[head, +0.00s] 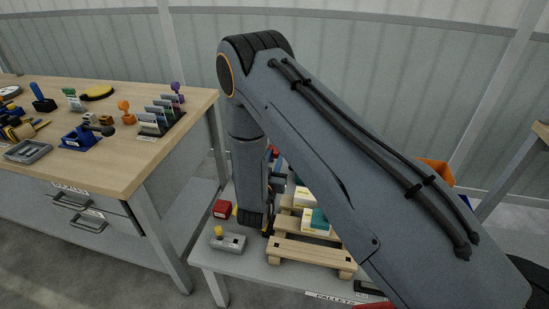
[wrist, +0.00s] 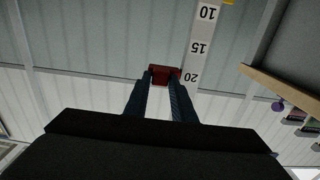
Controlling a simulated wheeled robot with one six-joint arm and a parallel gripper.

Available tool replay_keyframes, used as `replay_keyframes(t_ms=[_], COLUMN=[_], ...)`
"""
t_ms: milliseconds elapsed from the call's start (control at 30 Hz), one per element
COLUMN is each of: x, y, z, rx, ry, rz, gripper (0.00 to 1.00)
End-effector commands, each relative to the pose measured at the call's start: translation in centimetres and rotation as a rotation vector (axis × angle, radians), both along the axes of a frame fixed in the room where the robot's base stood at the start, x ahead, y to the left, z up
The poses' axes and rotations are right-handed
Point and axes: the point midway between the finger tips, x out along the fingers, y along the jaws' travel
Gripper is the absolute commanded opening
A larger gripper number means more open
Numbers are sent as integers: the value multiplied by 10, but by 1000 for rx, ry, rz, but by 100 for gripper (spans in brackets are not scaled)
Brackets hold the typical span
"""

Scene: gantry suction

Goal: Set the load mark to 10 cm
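In the wrist view, a white scale (wrist: 196,50) carries the numbers 10, 15 and 20. A red block (wrist: 163,70), which looks like the load mark, is at the scale's edge close to the 20. My gripper (wrist: 160,80) has its two dark fingers apart, with their tips at the red block. I cannot tell whether the fingers press on it. A bit of yellow (wrist: 228,2) shows at the top edge beside the 10. In the head view my arm hides the gripper and most of the scale's area.
In the head view, a wooden pallet (head: 300,254) with boxes stands on a low grey table. A workbench (head: 110,178) with tools stands at the left.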

Motion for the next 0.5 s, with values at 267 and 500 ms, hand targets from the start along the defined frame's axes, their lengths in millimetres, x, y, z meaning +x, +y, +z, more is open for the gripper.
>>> replay_keyframes(t_ms=[267, 500], x=[0, 0], y=[0, 0], z=[0, -25], rx=[0, -1], ry=[0, 3], rz=[0, 0], gripper=[0, 0])
